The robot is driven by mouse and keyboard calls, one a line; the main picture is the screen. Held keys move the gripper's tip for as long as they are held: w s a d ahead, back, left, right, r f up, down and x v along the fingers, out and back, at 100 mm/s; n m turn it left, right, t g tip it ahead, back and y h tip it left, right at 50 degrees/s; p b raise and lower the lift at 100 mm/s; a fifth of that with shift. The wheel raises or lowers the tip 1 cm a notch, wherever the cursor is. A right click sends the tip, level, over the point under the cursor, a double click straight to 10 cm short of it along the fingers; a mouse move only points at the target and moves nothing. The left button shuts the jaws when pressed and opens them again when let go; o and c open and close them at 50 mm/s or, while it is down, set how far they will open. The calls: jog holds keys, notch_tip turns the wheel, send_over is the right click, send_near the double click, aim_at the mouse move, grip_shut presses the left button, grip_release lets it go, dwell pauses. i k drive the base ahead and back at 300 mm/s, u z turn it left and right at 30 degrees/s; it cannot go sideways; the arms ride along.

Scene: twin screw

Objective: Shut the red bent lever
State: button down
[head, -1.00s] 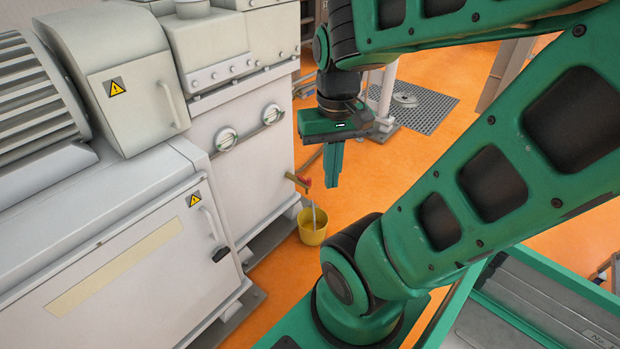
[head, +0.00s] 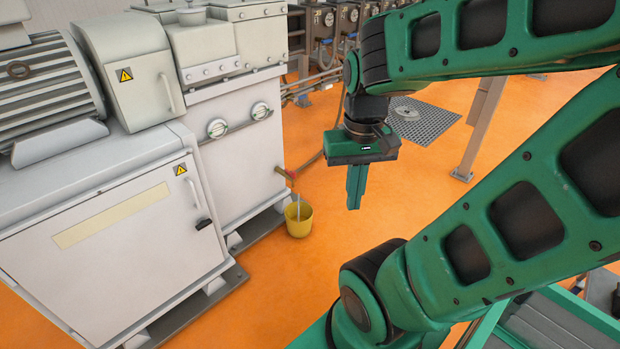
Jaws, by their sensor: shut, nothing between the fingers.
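The red bent lever (head: 291,174) is small in the head view, on a short tap low on the near right side of the pale machine. A thin pale stream or rod runs from the tap down into a yellow bucket (head: 299,220) on the floor. My gripper (head: 354,207) points down with its green fingers together and nothing between them. It hangs to the right of the lever in the picture, clearly apart from it. The lever's exact angle is too small to tell.
The pale machine (head: 235,160) with two round knobs fills the left. A hose or pipe (head: 315,162) runs behind the tap. A floor grate (head: 422,120) and a post (head: 478,130) stand further back right. Orange floor around the bucket is clear.

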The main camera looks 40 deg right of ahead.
aim_at(293, 174)
jog(key=k, duration=0.45)
jog(key=z, duration=0.35)
jog(key=i, duration=0.7)
jog(key=z, duration=0.6)
jog(key=i, duration=1.15)
jog(key=u, duration=0.55)
jog(key=i, duration=0.55)
jog(key=u, duration=0.4)
